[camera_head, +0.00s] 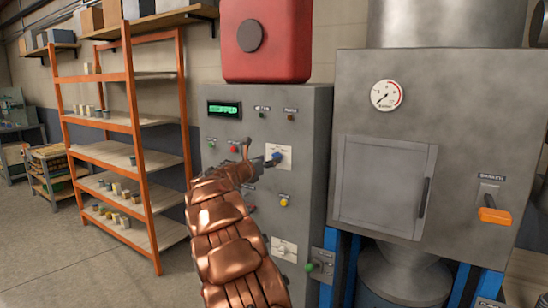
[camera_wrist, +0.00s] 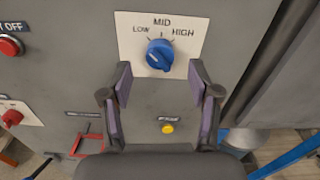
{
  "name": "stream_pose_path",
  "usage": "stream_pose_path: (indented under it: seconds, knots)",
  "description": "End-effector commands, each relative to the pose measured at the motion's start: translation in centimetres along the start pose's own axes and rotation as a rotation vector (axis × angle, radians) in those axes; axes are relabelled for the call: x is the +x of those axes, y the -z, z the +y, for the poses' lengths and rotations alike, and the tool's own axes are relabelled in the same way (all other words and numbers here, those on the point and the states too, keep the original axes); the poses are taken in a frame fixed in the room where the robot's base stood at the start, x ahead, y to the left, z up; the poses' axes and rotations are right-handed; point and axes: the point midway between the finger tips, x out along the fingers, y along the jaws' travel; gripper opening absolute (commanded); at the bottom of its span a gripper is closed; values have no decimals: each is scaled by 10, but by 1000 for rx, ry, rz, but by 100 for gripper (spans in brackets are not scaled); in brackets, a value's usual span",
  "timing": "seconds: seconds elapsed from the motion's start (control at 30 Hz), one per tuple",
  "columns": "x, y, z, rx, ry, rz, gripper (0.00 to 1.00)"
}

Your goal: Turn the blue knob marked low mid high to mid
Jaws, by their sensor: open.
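The blue knob (camera_wrist: 159,54) sits on a white plate (camera_wrist: 185,22) marked LOW, MID and HIGH, at the top middle of the wrist view. I cannot tell clearly which mark it points to. In the head view the knob (camera_head: 276,157) shows on the grey control cabinet, just right of my gripper (camera_head: 250,157). In the wrist view my gripper (camera_wrist: 161,80) is open, with its fingertips either side of and slightly below the knob. Nothing is between the fingers, and no contact with the knob shows.
A yellow button (camera_wrist: 167,129) lies below the knob, and red buttons (camera_wrist: 10,46) are to its left. A green display (camera_head: 224,110) is higher on the cabinet. A grey machine with a gauge (camera_head: 386,95) stands right; an orange shelf rack (camera_head: 130,120) stands left.

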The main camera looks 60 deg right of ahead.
Motion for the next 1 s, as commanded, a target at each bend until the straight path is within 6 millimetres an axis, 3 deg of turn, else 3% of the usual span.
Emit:
stream_pose_path:
  seconds: [0.3,0.7,1.0]
  knots:
    - [35,-1,0,1,-1,1,61]
    - [42,0,0,1,0,0,61]
    - [42,0,0,1,0,0,30]
